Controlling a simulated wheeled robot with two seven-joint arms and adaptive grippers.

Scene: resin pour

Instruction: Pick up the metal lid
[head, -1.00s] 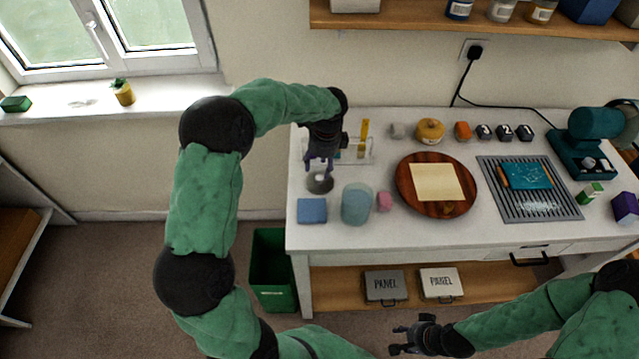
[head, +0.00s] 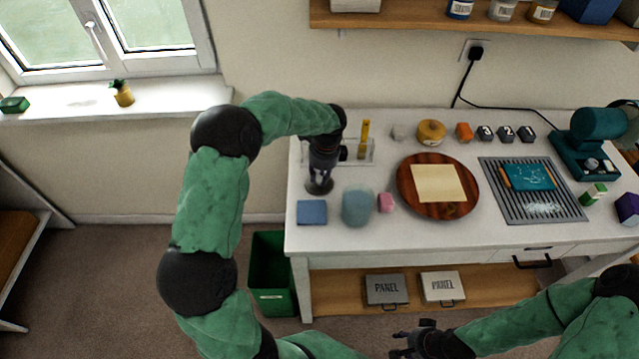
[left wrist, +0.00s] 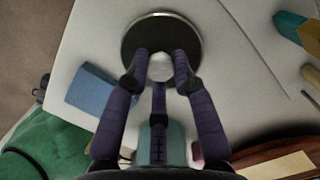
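The metal lid (head: 319,187) is a dark round disc with a bright rim, at the left end of the white table. In the left wrist view the lid (left wrist: 133,40) has a pale round knob (left wrist: 160,68) at its middle. My left gripper (left wrist: 160,66) is right over the lid, with its three purple fingers around the knob. The fingertips look close to the knob, but whether they press on it is not clear. In the head view my left gripper (head: 321,172) hides part of the lid. My right gripper (head: 402,345) is empty at the bottom edge, clear of the table.
A blue block (head: 312,212), a cloudy bluish cup (head: 357,206) and a pink block (head: 386,202) stand near the lid. A clear rack with a yellow item (head: 364,137) is behind. A round wooden board (head: 407,190) lies to the right. A green bin (head: 271,268) stands on the floor.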

